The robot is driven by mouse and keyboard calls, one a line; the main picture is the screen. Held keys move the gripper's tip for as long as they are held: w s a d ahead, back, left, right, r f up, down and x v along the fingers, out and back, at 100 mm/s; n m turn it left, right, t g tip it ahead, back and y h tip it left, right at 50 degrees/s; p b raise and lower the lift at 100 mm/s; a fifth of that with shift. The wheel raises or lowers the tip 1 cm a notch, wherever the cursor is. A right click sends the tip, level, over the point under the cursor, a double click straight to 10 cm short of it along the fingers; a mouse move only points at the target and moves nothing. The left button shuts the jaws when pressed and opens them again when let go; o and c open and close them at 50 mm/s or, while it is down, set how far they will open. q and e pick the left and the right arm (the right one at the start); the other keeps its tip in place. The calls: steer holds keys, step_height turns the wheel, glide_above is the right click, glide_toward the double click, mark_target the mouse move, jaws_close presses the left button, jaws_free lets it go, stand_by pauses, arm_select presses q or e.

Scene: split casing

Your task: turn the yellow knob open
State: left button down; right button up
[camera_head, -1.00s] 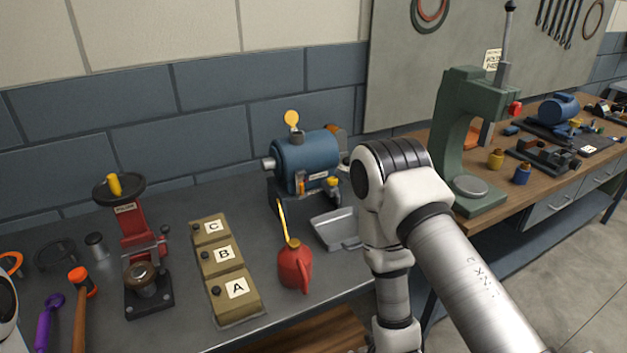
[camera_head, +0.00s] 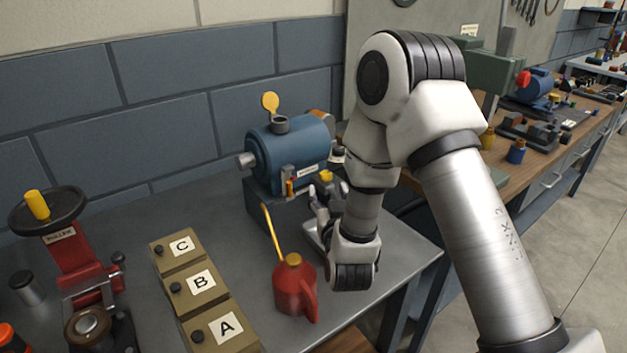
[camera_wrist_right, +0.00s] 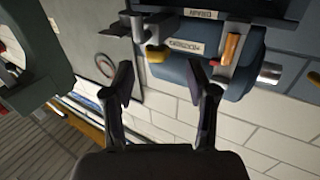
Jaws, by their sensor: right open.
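The blue machine (camera_head: 292,150) stands on the grey bench against the wall. A small yellow knob (camera_head: 326,176) is on its front, low on the right; the right wrist view shows it too (camera_wrist_right: 156,54), beside a label strip. My right gripper (camera_head: 322,196) is just in front of the machine, close to the knob. In the right wrist view its two fingers (camera_wrist_right: 160,82) are spread apart with nothing between them, and the knob appears beyond the fingertips, not touched as far as I can tell. My left gripper is not in view.
A red oil can (camera_head: 294,288) stands just left of my right wrist. Boxes marked A, B and C (camera_head: 199,283) and a red puller (camera_head: 68,255) stand farther left. An orange lever (camera_wrist_right: 231,47) is beside the knob.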

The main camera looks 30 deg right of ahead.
mark_target(327, 179)
steer(key=shift+w+d+r+p, duration=0.45)
steer(key=shift+d+r+p, duration=0.1)
steer(key=shift+r, duration=0.1)
steer(key=x, duration=0.3)
steer(key=f+x, duration=0.1)
steer(key=x, duration=0.1)
steer(key=shift+w+p, duration=0.35)
steer(key=shift+p, duration=0.05)
steer(key=shift+s+r, duration=0.2)
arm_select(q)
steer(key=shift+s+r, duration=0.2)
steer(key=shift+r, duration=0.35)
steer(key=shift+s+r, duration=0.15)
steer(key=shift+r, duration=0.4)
arm_select(e)
steer(key=shift+f, duration=0.1)
jaws_close()
